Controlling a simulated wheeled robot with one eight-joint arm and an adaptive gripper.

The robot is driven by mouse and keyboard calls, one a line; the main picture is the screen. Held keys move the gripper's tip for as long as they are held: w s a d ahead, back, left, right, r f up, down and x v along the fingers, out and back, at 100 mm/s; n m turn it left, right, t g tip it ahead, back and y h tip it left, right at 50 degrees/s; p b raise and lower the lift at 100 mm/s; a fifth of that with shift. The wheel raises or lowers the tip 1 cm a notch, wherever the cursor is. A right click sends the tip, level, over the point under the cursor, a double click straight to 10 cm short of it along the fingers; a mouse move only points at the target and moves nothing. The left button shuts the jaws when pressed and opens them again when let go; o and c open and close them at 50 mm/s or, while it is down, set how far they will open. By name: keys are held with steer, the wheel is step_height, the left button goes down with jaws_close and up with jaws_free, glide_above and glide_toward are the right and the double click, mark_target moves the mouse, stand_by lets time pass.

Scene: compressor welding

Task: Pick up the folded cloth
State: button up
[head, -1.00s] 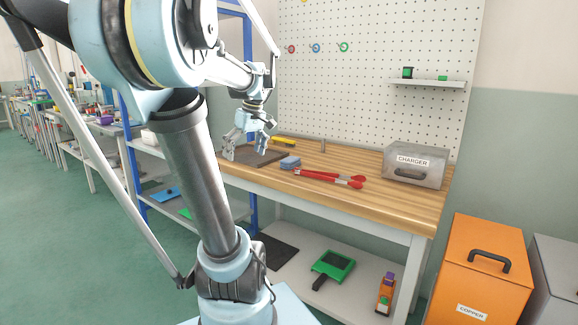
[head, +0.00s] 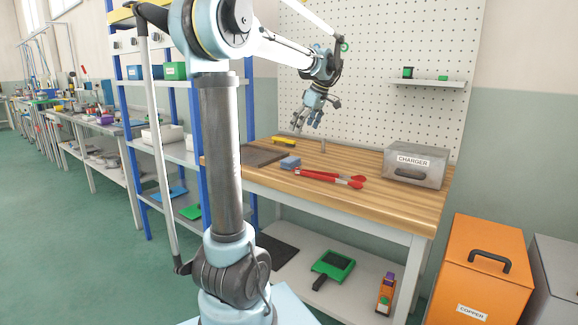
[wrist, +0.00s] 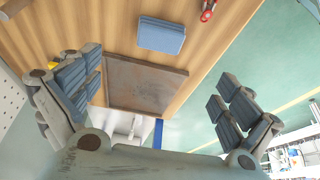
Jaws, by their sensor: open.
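The folded cloth (head: 290,162) is a small blue-grey folded block lying on the wooden workbench, between the dark mat and the red-handled tool. It also shows in the wrist view (wrist: 162,36), near the top centre, flat and apart from my fingers. My gripper (head: 309,121) is raised above the bench, in front of the pegboard, with its fingers pointing down. In the wrist view my gripper (wrist: 158,78) is open and empty, its two finger sets wide apart on either side of the mat. Nothing hides the cloth.
A dark flat mat (head: 262,154) lies left of the cloth. A red-handled tool (head: 330,178) lies to its right. A yellow object (head: 284,141) lies behind. A charger box (head: 416,166) stands at the bench's right end. Bare wood (head: 385,197) is free in front of the box.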

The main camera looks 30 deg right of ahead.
mark_target(291, 159)
steer(key=x, duration=1.4)
steer(key=shift+w+f, duration=0.1)
steer(key=shift+w, duration=0.1)
steer(key=shift+c, duration=0.5)
steer(key=c, duration=1)
